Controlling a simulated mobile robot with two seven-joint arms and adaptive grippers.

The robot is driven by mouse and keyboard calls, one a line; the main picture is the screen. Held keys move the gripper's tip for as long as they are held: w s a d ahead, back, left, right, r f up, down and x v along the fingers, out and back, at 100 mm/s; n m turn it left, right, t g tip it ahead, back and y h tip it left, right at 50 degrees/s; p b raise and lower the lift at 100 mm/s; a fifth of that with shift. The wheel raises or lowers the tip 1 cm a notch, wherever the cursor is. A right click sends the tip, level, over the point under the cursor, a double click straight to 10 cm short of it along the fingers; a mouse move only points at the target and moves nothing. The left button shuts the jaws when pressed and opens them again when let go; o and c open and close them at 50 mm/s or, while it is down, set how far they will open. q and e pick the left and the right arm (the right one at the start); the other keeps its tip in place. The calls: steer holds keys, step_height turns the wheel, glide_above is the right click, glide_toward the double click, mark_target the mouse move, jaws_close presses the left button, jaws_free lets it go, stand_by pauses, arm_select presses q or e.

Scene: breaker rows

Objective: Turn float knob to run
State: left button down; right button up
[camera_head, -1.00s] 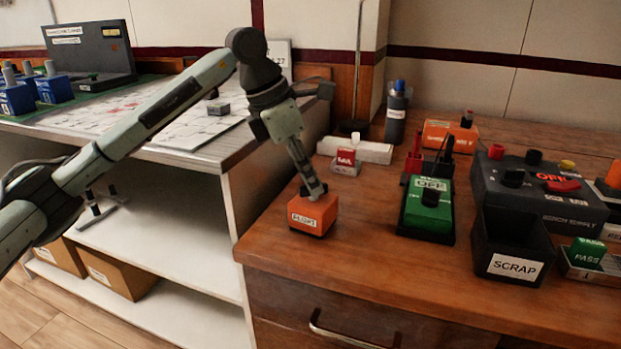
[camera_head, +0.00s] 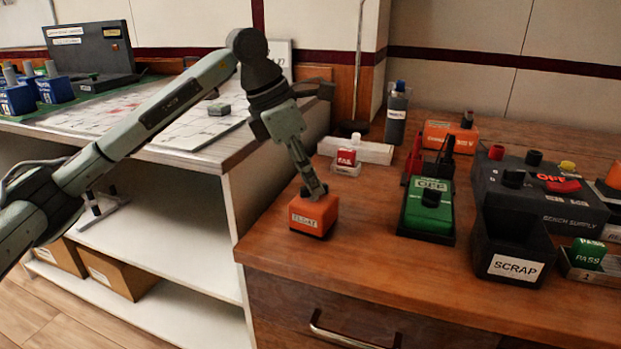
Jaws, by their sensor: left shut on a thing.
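An orange box (camera_head: 312,217) with a white label reading FLOAT sits near the left edge of the wooden bench top. My left gripper (camera_head: 315,191) reaches down onto the top of this box from above and is shut on its knob. The fingers hide most of the knob, so its pointing direction cannot be told. My right gripper is not in view.
A green box (camera_head: 428,208) with an OFF label stands to the right, beside a black SCRAP bin (camera_head: 512,245) and a dark bench supply (camera_head: 545,190). A red FAIL stamp (camera_head: 346,158) stands behind the orange box. Bare wood lies in front.

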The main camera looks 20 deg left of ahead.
arm_select(q)
steer(key=c, duration=1.6)
jaws_free()
steer(key=shift+r, duration=0.1)
steer(key=v, duration=1.2)
